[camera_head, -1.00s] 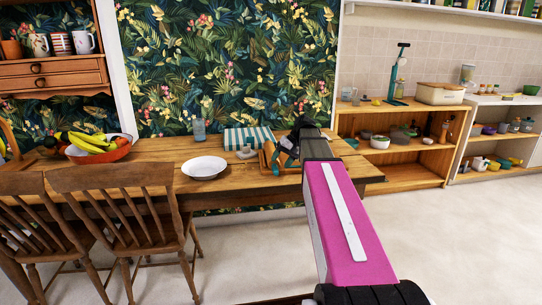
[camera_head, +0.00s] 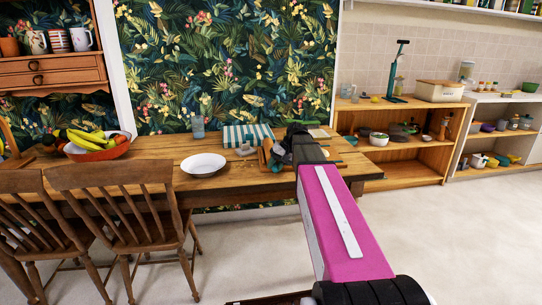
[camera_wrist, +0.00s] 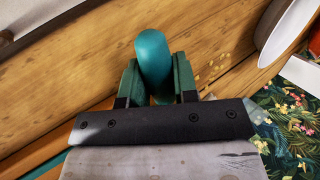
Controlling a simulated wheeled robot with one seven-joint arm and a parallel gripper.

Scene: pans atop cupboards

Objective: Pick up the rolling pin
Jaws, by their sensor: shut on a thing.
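The rolling pin (camera_wrist: 153,55) shows in the wrist view as a rounded teal end between the two green fingers. My gripper (camera_wrist: 156,82) is shut on it, one finger against each side. The rest of the pin is hidden behind the gripper body. In the head view, my dark gripper (camera_head: 284,150) is over the right part of the wooden table (camera_head: 150,149), near a brown wooden tray. My arm hides most of the pin there. I cannot tell whether the pin is clear of the surface.
A white plate (camera_head: 203,164) and a striped cloth (camera_head: 246,134) lie left of my gripper. A fruit bowl (camera_head: 97,151) is farther left. Two wooden chairs (camera_head: 117,185) stand at the table's front. Open shelves (camera_head: 410,158) stand at right. The floor at right is clear.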

